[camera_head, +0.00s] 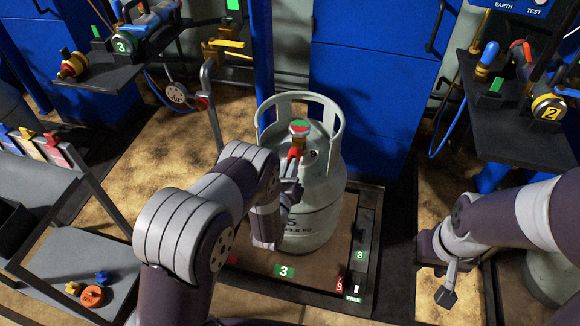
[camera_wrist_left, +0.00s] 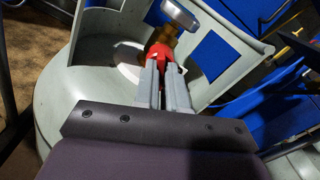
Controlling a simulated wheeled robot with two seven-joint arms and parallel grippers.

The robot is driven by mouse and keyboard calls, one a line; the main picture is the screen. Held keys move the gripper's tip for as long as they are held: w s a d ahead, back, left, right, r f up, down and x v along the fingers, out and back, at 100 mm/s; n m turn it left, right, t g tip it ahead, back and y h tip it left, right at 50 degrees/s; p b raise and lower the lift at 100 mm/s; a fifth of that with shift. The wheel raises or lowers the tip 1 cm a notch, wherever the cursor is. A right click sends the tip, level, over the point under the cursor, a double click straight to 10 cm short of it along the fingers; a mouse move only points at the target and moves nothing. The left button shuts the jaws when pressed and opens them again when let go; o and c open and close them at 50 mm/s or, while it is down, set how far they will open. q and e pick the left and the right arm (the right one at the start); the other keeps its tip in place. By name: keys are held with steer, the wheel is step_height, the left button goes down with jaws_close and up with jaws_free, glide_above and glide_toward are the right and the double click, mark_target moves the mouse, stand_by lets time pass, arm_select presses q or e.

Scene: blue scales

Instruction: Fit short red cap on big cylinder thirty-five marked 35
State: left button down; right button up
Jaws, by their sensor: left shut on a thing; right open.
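The big grey cylinder (camera_head: 322,210) stands upright on a floor platform, with a collar around its top. Its marking is mostly hidden by my left arm, so I cannot read 35. A brass valve with a round grey handwheel (camera_wrist_left: 181,14) stands inside the collar. My left gripper (camera_head: 293,165) is shut on the short red cap (camera_wrist_left: 163,52), which also shows in the head view (camera_head: 294,153). The cap is at the valve's side, close against the brass; I cannot tell whether it is seated. My right gripper (camera_head: 447,290) is open and empty, right of the platform.
The black-edged platform (camera_head: 325,303) has green 3 labels and a small red item (camera_head: 341,284) at its front. A left shelf (camera_head: 95,70) and a right shelf (camera_head: 515,125) hold regulators. A grey table (camera_head: 60,270) holds small caps. Blue cabinets (camera_head: 370,85) stand behind.

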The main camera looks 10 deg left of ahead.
arm_select(q)
steer(key=c, duration=1.1)
jaws_free()
